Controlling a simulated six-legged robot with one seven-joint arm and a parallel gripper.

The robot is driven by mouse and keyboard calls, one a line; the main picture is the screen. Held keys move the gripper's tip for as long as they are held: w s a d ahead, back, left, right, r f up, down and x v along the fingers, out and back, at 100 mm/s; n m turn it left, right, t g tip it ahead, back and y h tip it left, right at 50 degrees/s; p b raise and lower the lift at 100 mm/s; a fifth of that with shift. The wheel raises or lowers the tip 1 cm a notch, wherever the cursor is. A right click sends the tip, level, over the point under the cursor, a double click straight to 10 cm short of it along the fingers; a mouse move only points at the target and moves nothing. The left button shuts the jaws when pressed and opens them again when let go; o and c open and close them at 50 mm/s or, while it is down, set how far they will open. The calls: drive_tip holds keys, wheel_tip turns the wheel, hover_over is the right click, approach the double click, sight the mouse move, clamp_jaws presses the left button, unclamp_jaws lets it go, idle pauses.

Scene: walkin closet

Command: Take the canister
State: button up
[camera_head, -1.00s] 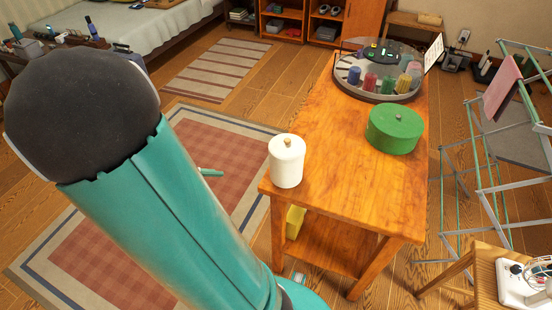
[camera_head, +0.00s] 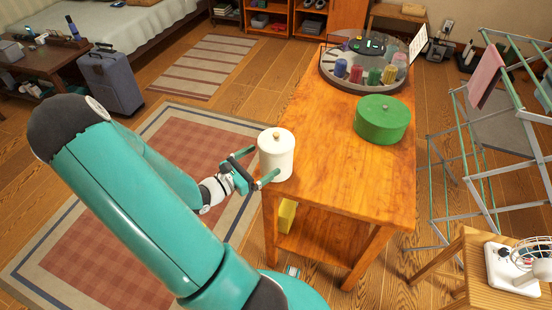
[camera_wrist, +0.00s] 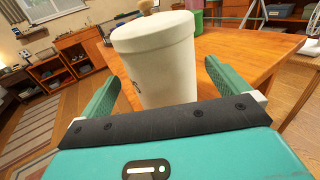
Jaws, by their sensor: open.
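The white canister (camera_head: 276,158) has a lid with a small tan knob and stands upright at the left corner of the wooden table (camera_head: 330,185). My gripper (camera_head: 258,168) is open beside it, coming from the left. In the wrist view the canister (camera_wrist: 158,65) stands ahead, with one finger of my open gripper (camera_wrist: 160,100) towards each side. Its lower part is hidden behind the gripper body. I cannot tell whether either finger touches it.
A green round box (camera_head: 382,120) and a round tray (camera_head: 330,82) with several coloured jars stand farther back on the table. A drying rack (camera_head: 490,150) and a small wooden stool (camera_head: 450,262) are on the right. A yellow object (camera_head: 287,215) is on the lower shelf.

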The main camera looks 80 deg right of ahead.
drive_tip(key=x, duration=0.7)
drive_tip(key=shift+r, duration=0.15)
drive_tip(key=shift+c, duration=0.2)
drive_tip(key=c, duration=0.7)
